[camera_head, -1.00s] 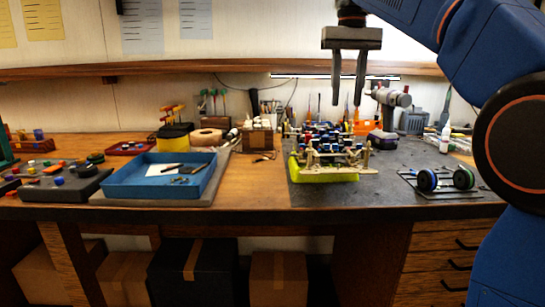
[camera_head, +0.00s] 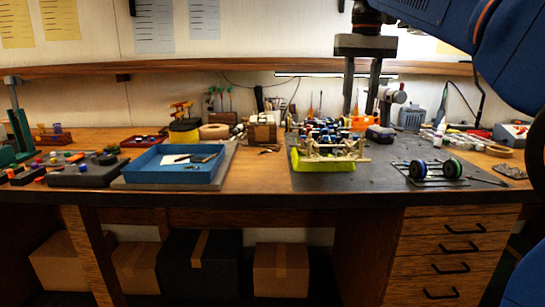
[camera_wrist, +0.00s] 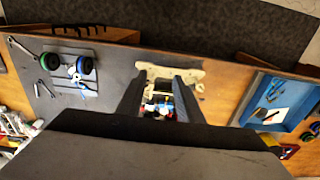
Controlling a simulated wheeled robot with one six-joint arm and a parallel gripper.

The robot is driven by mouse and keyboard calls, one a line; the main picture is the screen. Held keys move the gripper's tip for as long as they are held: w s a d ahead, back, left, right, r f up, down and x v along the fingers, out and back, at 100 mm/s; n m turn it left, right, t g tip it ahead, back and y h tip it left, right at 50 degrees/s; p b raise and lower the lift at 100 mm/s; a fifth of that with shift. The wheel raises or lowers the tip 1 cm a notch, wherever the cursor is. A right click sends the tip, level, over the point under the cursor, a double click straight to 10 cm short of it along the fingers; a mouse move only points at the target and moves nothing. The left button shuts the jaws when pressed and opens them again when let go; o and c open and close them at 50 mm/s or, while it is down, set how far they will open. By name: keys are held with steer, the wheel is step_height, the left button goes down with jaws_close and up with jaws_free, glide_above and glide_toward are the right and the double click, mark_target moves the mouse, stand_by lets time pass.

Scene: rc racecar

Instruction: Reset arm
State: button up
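My gripper (camera_head: 361,88) hangs pointing down above the back of the workbench, to the upper right of the racecar chassis. Its two dark fingers are apart with nothing between them. It also shows in the wrist view (camera_wrist: 158,92), with the fingers apart. The racecar chassis (camera_head: 328,148), with blue, red and white parts, sits on a yellow-green base (camera_head: 322,164) on the dark mat. In the wrist view the chassis (camera_wrist: 168,72) shows below and between the fingers, partly hidden by them.
A wheel set (camera_head: 434,170) lies on the dark mat (camera_head: 385,185) at right. A blue tray (camera_head: 165,177) with tools stands left of centre. A shelf (camera_head: 230,71) runs along the wall. Boxes (camera_head: 281,270) sit under the bench.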

steer(key=s+d+f+t, duration=0.1)
steer(key=s+d+f, duration=0.2)
steer(key=s+f, duration=0.5)
steer(key=s+d+f+t, duration=0.2)
steer(key=s+f, duration=0.7)
steer(key=f, duration=0.8)
steer(key=s+d+f+t, duration=0.1)
steer(key=s+d+f, duration=0.3)
steer(key=s+f, duration=0.5)
step_height(320, 180, down, 4)
steer(key=shift+a, duration=0.1)
